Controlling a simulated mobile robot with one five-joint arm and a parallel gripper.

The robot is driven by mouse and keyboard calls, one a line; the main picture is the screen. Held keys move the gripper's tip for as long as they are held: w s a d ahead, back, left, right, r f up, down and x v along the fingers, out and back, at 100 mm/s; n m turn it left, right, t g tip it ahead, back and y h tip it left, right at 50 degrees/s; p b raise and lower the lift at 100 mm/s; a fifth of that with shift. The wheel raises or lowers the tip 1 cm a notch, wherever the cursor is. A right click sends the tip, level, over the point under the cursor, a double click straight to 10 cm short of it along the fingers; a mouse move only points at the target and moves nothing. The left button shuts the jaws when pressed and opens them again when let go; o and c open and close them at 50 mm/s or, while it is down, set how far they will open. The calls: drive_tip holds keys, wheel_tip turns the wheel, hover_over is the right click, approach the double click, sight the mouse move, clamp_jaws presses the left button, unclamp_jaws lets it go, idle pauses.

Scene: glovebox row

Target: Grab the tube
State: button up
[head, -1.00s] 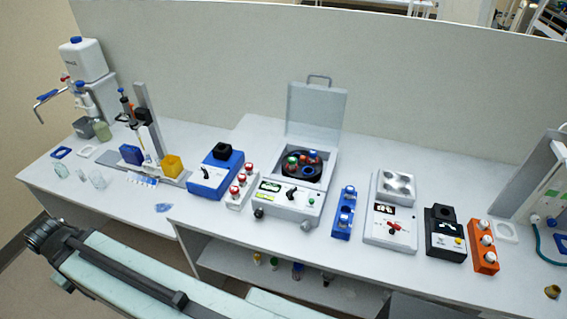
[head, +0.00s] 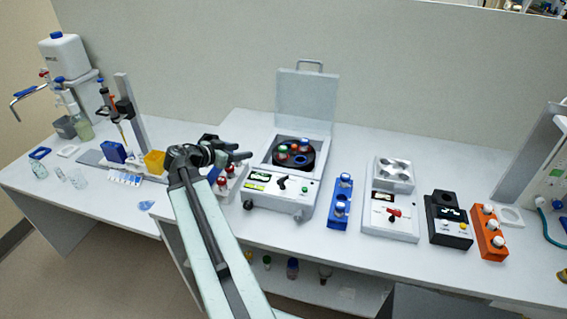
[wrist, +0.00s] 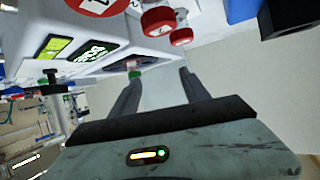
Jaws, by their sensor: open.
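Which tube is meant cannot be told. Red-, blue- and green-capped tubes (head: 293,149) sit in the dark rotor of the open centrifuge (head: 283,188). Red-capped tubes (head: 229,170) stand in a white rack left of it, partly hidden by my arm. They also show at the top of the wrist view (wrist: 160,20). My gripper (head: 243,154) is open and empty, above the bench by that rack and left of the rotor. In the wrist view its fingers (wrist: 158,80) are apart, and a green cap (wrist: 135,74) appears near the left fingertip.
The centrifuge's raised lid (head: 305,100) stands behind the rotor. To the right are a blue rack (head: 339,212), a white device (head: 390,222), a black device (head: 448,225) and an orange rack (head: 488,240). A yellow box (head: 154,162) and pipette stand are left.

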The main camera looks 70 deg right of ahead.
drive_tip(key=m+g+b, duration=0.1)
drive_tip(key=m+g, duration=0.1)
approach(283, 150)
drive_tip(key=x, duration=0.4)
drive_tip(key=shift+w+d+f, duration=0.1)
drive_tip(key=shift+w+f, duration=0.05)
drive_tip(key=shift+w, duration=0.25)
drive_tip(key=b+x, duration=0.1)
drive_tip(key=x, duration=0.1)
drive_tip(key=b+x, duration=0.1)
drive_tip(key=x, duration=0.2)
drive_tip(key=b+x, duration=0.1)
drive_tip(key=x, duration=0.1)
drive_tip(key=shift+w+d+f, duration=0.1)
drive_tip(key=shift+d+f, duration=0.15)
drive_tip(key=shift+f, duration=0.25)
drive_tip(key=shift+r, duration=0.1)
clamp_jaws()
